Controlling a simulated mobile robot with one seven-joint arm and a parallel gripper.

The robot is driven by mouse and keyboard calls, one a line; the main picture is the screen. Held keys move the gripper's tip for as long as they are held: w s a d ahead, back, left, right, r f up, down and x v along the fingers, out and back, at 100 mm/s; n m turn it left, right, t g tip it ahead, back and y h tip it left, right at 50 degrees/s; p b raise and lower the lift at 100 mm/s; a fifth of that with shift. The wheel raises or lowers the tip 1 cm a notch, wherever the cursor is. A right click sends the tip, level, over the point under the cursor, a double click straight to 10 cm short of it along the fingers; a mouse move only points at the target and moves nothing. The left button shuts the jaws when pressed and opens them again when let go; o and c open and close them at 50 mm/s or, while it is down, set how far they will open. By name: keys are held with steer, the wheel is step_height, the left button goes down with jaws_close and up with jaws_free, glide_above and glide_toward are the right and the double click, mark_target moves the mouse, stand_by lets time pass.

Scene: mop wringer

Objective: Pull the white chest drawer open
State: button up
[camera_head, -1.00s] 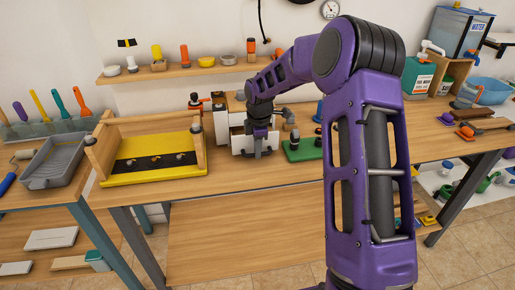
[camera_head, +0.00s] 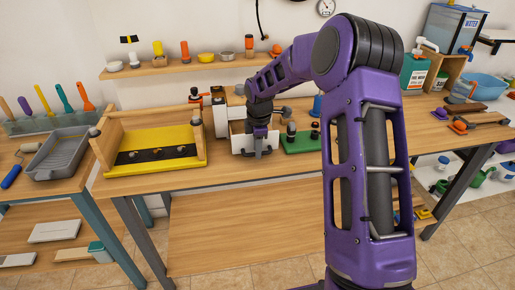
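The white chest (camera_head: 219,118) stands on the workbench left of the picture's middle, partly hidden by my arm. Its white drawer front (camera_head: 239,143) faces me and appears to stand out somewhat from the chest body; how far is hard to tell. My gripper (camera_head: 258,152) points down right at the drawer front. Its fingers are small and dark here, and I cannot tell whether they are closed on the handle. The handle itself is hidden by the gripper.
A yellow board in a wooden frame (camera_head: 196,133) stands close left of the chest. A green block (camera_head: 299,142) lies close to its right. A grey tray (camera_head: 62,152) is further left. A shelf (camera_head: 212,66) hangs above. The floor in front is clear.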

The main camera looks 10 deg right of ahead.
steer(key=s+r+p, duration=0.1)
steer(key=s+r, duration=0.2)
steer(key=r, duration=1.4)
steer(key=shift+r, duration=0.1)
